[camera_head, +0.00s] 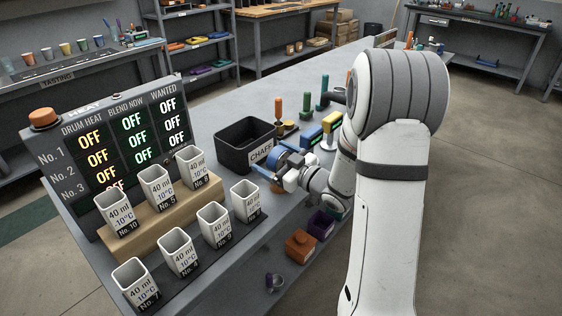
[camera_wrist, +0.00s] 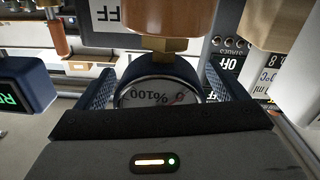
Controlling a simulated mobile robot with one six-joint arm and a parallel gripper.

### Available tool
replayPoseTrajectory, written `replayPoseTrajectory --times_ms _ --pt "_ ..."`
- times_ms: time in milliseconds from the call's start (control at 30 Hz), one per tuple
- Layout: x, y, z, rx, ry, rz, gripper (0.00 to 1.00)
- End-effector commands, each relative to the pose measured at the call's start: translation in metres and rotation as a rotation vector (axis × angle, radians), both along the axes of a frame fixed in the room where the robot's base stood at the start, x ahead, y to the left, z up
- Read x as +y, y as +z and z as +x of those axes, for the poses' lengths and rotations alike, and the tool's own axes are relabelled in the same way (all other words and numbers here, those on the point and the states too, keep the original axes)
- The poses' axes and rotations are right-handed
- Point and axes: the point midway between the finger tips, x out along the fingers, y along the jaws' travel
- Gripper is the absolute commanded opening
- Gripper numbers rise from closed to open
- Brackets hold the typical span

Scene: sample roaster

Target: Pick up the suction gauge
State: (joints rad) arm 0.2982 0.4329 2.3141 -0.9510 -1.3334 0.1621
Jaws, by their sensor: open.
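A round gauge (camera_wrist: 158,93) with a dark rim, a pale face and "100" and a percent sign on it shows in the wrist view. I take it as the suction gauge. A brass fitting and a brown wooden-looking part (camera_wrist: 152,16) stand directly beyond it. My gripper (camera_wrist: 163,88) is open, with one blue finger on each side of the gauge. Contact with the fingers cannot be told. The lower part of the gauge is hidden by my gripper body.
The black chaff box (camera_head: 240,158) stands beyond my gripper. Several white cups (camera_head: 178,252) and the heat panel (camera_head: 100,140) stand to the left. An orange-brown box (camera_head: 300,246) and a purple box (camera_head: 321,226) are near the bench's front edge. Upright tools (camera_head: 278,108) stand behind.

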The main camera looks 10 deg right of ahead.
Motion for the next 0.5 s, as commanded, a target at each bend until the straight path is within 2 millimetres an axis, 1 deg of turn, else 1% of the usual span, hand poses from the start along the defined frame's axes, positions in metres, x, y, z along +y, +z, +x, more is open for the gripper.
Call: replayPoseTrajectory --times_ms 200,500 --pt "-0.0002 0.0000 0.0006 0.000 -0.001 0.000 0.91" --pt "-0.0007 0.0001 0.0005 -0.001 -0.002 -0.001 0.67"
